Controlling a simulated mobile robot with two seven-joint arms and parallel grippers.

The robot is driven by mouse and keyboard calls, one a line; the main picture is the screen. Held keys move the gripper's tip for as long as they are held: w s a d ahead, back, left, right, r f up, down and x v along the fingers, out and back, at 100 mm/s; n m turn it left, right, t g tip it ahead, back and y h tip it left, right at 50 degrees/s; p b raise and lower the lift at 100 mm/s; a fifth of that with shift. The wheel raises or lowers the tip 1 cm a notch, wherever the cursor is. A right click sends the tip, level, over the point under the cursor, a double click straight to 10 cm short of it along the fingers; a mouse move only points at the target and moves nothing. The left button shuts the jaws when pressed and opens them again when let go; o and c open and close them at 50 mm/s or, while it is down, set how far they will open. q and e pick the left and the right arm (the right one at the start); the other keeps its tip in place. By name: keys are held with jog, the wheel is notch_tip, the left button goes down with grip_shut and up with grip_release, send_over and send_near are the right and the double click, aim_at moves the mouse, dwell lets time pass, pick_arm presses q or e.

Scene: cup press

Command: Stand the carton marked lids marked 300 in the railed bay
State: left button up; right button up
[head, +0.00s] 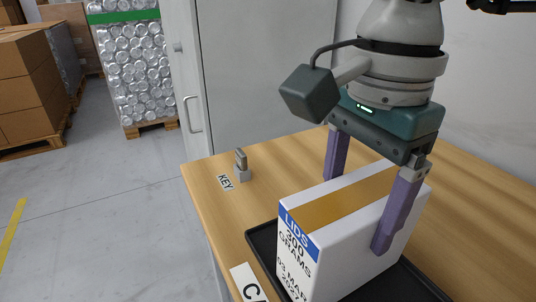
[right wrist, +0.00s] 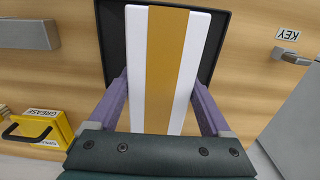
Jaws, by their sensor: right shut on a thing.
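The carton (head: 345,215) is a white box with a tan strip along its top and a blue band reading LIDS above "300 GRAMS" and a date. My right gripper (head: 360,200) is shut on it from above, one purple finger on each long side. The carton also shows from above in the right wrist view (right wrist: 142,70), between the fingers. It is upright over a black shallow tray (head: 262,242) with a raised rim. I cannot tell whether its base touches the tray. No railed bay is clearly identifiable. My left gripper is not in view.
A card (head: 249,284) starting "CA" lies left of the tray. The right wrist view shows a yellow GREASE case (right wrist: 38,130) and a grey block (right wrist: 28,35).

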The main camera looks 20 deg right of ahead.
jog(key=shift+f, duration=0.1)
jog(key=o, duration=1.5)
